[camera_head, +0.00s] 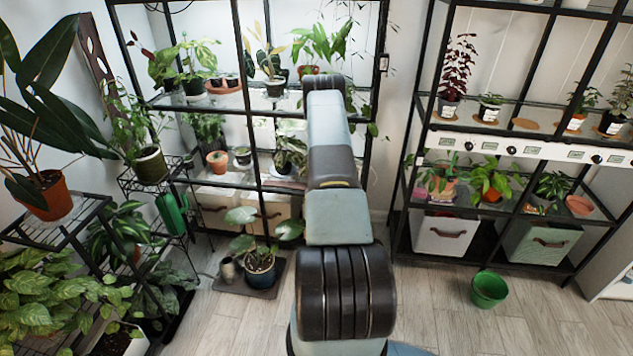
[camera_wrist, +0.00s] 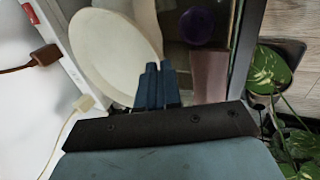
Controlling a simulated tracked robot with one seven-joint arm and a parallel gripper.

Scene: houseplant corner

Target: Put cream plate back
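The cream plate (camera_wrist: 108,52) shows in the wrist view at the upper left, as a large pale oval seen at a slant. My gripper (camera_wrist: 158,68) has its two dark blue fingers close together at the plate's lower right rim. It appears shut on that rim, though the fingers hide the contact itself. In the head view my arm reaches forward to the left glass shelf unit (camera_head: 246,104). The arm hides my gripper there, and I cannot make out the plate.
In the wrist view, a purple round thing (camera_wrist: 197,25) and a brown piece (camera_wrist: 209,75) are right of the fingers. A leafy plant (camera_wrist: 270,68) is farther right. In the head view, a green bucket (camera_head: 489,289) stands on the floor. Potted plants crowd the left side.

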